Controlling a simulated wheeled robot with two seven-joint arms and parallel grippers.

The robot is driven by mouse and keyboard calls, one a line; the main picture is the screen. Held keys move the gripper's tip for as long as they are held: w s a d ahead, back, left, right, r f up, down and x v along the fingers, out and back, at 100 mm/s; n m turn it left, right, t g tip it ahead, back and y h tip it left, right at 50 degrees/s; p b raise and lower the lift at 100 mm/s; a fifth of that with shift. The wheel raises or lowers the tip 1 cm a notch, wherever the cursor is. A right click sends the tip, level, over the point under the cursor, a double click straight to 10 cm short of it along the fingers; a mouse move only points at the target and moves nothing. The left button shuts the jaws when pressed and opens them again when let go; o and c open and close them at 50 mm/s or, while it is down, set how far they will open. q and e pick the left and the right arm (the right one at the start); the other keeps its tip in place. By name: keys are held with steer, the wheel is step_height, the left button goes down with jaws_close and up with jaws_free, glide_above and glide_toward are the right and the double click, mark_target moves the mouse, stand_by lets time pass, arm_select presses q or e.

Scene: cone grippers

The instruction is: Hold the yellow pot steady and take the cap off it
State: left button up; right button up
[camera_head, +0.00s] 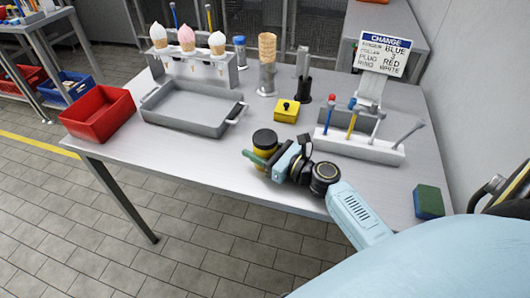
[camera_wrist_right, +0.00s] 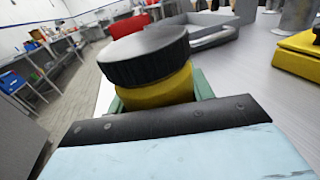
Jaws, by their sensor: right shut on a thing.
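The yellow pot (camera_head: 262,155) stands near the front edge of the table, with a black ribbed cap (camera_head: 265,138) on top. In the right wrist view the cap (camera_wrist_right: 145,57) sits on the yellow pot (camera_wrist_right: 155,92) and looks level with its rim. My right gripper (camera_head: 259,160) is shut on the pot below the cap, with a green finger on each side of it. The pot's lower part is hidden by the gripper. My left gripper is not in the head view.
A red bin (camera_head: 98,112) and a grey tray (camera_head: 190,118) lie to the left. A yellow box with a black knob (camera_head: 286,111) stands behind the pot. A grey tool rack (camera_head: 360,147) is at right, a green-and-blue sponge (camera_head: 429,201) nearer. Table left of the pot is clear.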

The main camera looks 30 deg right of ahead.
steer(key=shift+r, duration=0.15)
steer(key=shift+r, duration=0.2)
step_height(320, 180, up, 14)
steer(key=p, duration=0.8)
steer(key=shift+r+p, duration=0.25)
steer(key=shift+p, duration=0.05)
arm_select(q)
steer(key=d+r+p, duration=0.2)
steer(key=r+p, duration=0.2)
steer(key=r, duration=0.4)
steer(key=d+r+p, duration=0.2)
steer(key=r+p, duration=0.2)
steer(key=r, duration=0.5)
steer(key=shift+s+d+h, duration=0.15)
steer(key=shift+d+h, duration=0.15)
arm_select(e)
step_height(320, 180, up, 13)
steer(key=shift+f, duration=0.1)
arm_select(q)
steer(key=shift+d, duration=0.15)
arm_select(e)
steer(key=o, duration=0.5)
steer(key=c, duration=0.7)
